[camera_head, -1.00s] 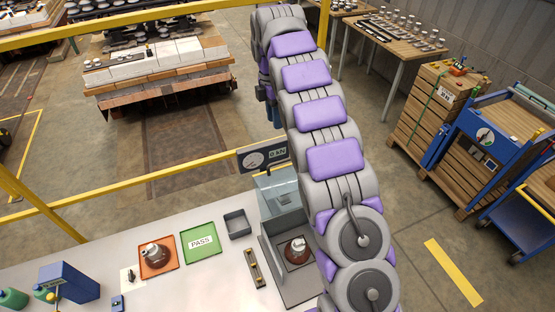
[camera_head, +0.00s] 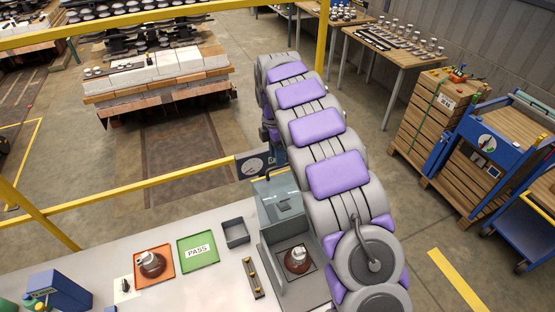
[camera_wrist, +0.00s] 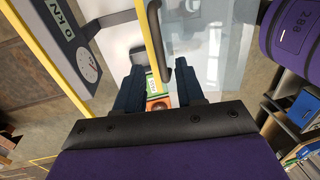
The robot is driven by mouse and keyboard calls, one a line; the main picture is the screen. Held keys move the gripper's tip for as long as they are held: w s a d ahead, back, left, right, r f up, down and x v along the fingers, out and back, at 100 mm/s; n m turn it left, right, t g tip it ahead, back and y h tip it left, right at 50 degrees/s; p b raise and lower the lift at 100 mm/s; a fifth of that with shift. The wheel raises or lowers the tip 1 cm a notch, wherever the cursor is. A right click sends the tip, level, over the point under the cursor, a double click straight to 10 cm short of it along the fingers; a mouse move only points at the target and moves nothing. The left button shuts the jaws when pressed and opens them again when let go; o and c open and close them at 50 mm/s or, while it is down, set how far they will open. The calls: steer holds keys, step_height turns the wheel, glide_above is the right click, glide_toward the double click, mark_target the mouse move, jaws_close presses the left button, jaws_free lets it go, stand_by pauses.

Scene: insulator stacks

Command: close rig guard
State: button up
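The grey test rig (camera_head: 268,262) stands on the bench with a brown insulator (camera_head: 297,261) in it. Its clear guard (camera_head: 280,190) is raised at the back of the rig, above the insulator. In the wrist view the clear guard panel (camera_wrist: 205,40) fills the area ahead, with a dark bar handle (camera_wrist: 154,45) close beyond my fingers. My gripper (camera_wrist: 159,88) is open, its two dark blue fingers apart. I cannot tell whether it touches the handle. In the head view my arm mostly hides my gripper, behind the guard.
A gauge sign (camera_head: 252,166) stands just left of my arm, and a yellow rail (camera_head: 150,190) runs behind the bench. An orange tray (camera_head: 139,283) with an insulator, a green PASS tray (camera_head: 188,261) and an empty grey bin (camera_head: 236,243) lie left of the rig.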

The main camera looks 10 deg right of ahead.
steer(key=shift+s+f, duration=0.2)
steer(key=shift+f, duration=1.1)
jaws_close()
